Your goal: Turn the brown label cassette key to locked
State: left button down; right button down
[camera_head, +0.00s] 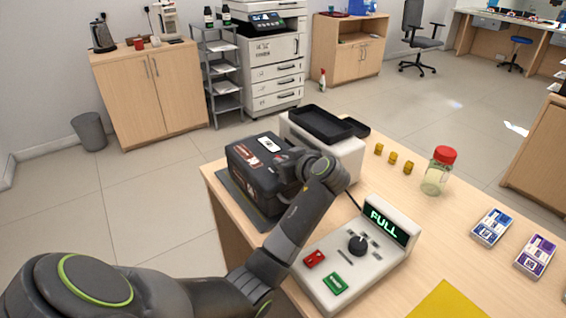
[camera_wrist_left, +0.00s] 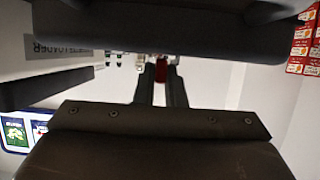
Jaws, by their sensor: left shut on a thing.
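The black cassette (camera_head: 243,152) with a reddish-brown label sits on a grey mat (camera_head: 234,190) at the counter's left end. A white tag is on its top. My left arm reaches across to its right side, and the left gripper (camera_head: 286,172) is beside the cassette, its fingertips mostly hidden by my wrist. In the left wrist view the left gripper's fingers (camera_wrist_left: 161,82) are close together on a small red piece (camera_wrist_left: 161,70), apparently the cassette key. The key's turn position cannot be made out. My right gripper is not in view.
A white machine (camera_head: 345,158) with a black top tray stands just behind the cassette. A control panel (camera_head: 340,262) with a dark knob and a "FULL" display is to the right. A red-lidded jar (camera_head: 438,172), yellow pieces (camera_head: 393,158) and boxed packs (camera_head: 491,228) stand farther right.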

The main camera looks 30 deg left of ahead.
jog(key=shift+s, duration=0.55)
